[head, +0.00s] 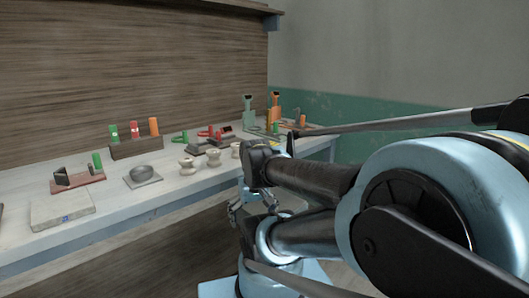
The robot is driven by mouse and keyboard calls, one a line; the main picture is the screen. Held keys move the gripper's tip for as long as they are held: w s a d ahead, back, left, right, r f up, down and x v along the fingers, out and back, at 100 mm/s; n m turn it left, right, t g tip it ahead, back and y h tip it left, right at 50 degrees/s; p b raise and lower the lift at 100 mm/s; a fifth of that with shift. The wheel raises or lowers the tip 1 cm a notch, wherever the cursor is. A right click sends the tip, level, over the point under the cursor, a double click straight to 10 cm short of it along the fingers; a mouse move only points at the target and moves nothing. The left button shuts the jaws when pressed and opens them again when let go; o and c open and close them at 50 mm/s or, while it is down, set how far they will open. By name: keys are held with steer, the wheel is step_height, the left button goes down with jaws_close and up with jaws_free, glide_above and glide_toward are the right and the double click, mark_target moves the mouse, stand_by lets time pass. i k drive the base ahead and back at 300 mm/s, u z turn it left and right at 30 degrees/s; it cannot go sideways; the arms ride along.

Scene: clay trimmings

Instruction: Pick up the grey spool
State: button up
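Three small pale, spool-shaped pieces stand in a row near the front edge of the bench: a left one (188,166), a middle one (214,157) and a right one (236,150). All look beige-grey, and I cannot tell by colour which is the grey spool. My gripper (238,213) hangs in front of the bench, below its top and apart from the spools. Its fingers are small and dark, partly merged with my arm behind, so their opening is unclear. I see nothing held in it.
The bench top (130,211) also holds a pale slab (62,211), a grey rounded lump (146,172), a brown rack (137,148) with red, green and orange pieces, and green (249,114) and orange (274,114) tools at the far end. A wooden wall stands behind.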

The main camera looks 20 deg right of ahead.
mark_target(235, 147)
steer(key=z, duration=1.3)
steer(key=k, duration=1.25)
steer(key=u, duration=0.5)
steer(key=i, duration=1)
steer(key=z, duration=0.05)
